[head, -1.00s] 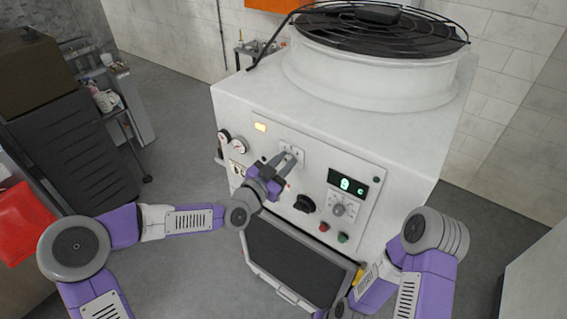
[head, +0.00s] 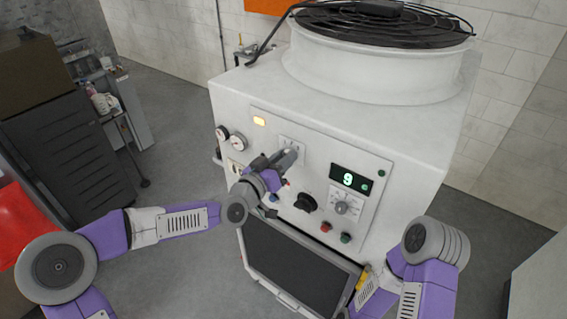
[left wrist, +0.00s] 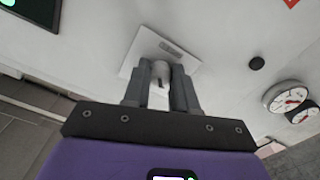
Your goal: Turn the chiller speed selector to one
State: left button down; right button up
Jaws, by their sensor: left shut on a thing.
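The white chiller unit (head: 330,110) has a control panel on its front. My left gripper (head: 287,158) is at a small plate with a selector (head: 292,143) in the panel's upper left part. In the left wrist view the plate (left wrist: 180,54) is light grey, and my left gripper (left wrist: 161,78) is shut on the pale selector knob (left wrist: 158,72) in front of it. The fingers cover much of the knob, so its pointer position cannot be told. My right gripper is not clearly seen; only my right arm shows at the lower right.
A green digital display (head: 350,180) reads 9, above a grey dial (head: 341,208). A black knob (head: 305,202), a red button (head: 326,227) and a green button (head: 346,238) sit below. Two gauges (head: 237,143) are at the left. A dark open panel (head: 300,262) juts out below.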

pick_arm(q)
jog(key=shift+n+b, duration=0.4)
jog(key=shift+n, duration=0.6)
jog(key=c, duration=0.9)
grip_release()
jog(key=shift+s+a, duration=0.1)
jog(key=v, duration=0.7)
jog(key=shift+s, duration=0.15)
